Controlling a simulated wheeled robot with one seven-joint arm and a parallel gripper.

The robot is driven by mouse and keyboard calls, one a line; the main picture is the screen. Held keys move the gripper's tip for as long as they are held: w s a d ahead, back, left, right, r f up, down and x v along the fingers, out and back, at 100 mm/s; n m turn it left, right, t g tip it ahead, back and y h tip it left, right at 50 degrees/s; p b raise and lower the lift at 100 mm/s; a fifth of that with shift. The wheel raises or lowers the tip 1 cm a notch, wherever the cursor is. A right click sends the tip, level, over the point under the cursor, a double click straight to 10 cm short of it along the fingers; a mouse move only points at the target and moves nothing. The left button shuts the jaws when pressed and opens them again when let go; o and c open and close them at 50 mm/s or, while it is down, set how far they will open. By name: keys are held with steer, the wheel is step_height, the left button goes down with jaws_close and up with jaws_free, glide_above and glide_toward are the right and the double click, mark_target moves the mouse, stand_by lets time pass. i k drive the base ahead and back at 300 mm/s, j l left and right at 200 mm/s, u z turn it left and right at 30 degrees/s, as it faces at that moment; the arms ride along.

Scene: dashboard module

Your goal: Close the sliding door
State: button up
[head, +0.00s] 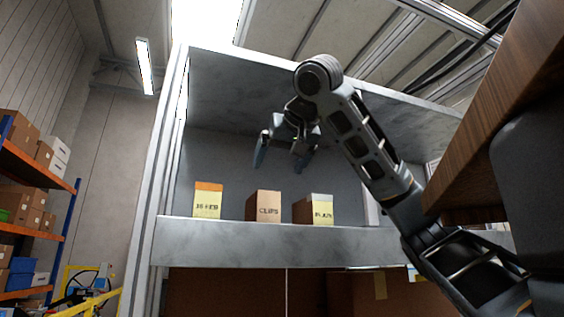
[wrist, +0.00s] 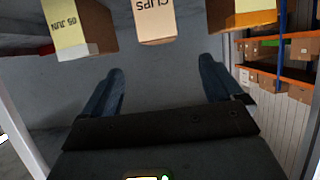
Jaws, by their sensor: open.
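A grey cabinet (head: 270,243) with an open-fronted compartment stands ahead in the head view. I cannot clearly tell which part is the sliding door; no handle can be made out. My gripper (head: 281,158) is open and empty, its fingers apart, in front of the compartment and above the boxes on its ledge. In the wrist view my gripper (wrist: 161,78) also shows open, with nothing between its two dark fingers. The grey back wall of the compartment (wrist: 160,85) shows behind them. No contact with the cabinet can be seen.
An orange-topped box (head: 208,204), a box marked CLIPS (head: 264,207) and another labelled box (head: 314,210) stand on the ledge. A brown wooden panel (head: 505,115) fills the upper right, near my arm. Storage racks (head: 35,165) stand at far left.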

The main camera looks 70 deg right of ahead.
mark_target(371, 210)
steer(key=k+j, duration=0.2)
steer(key=j, duration=0.15)
steer(key=k+j, duration=0.2)
steer(key=j, duration=0.15)
steer(key=k+j, duration=0.2)
steer(key=j, duration=0.2)
